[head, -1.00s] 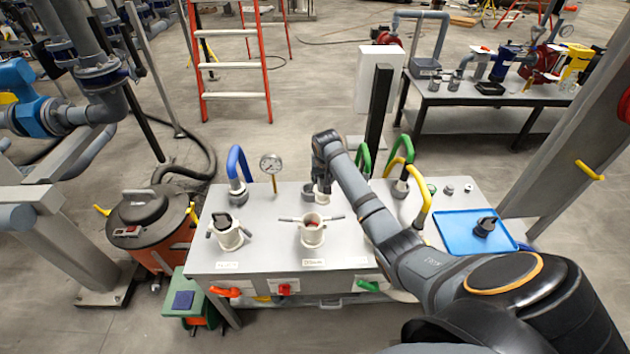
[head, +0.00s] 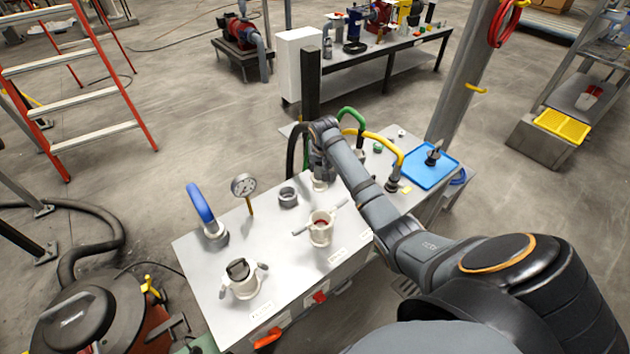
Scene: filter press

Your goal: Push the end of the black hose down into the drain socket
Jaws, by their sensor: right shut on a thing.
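The black hose (head: 292,155) arches up just left of my right gripper (head: 320,172) in the head view and runs in behind it. My right gripper points down over the back of the grey bench top and is shut on the hose near its end; the hose end itself is mostly hidden by the fingers. A pale socket (head: 320,185) shows directly under the fingertips. I cannot tell whether the hose end is inside it or just above it, nor read its label. My left gripper is not in view.
On the bench (head: 275,285) stand a blue hose (head: 199,203), a pressure gauge (head: 244,186), a grey ring (head: 288,196) and two pale clamp-lever fittings (head: 320,232) (head: 241,282). A green hose (head: 352,115), a yellow hose (head: 385,142) and a blue tray (head: 418,178) lie to the right.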

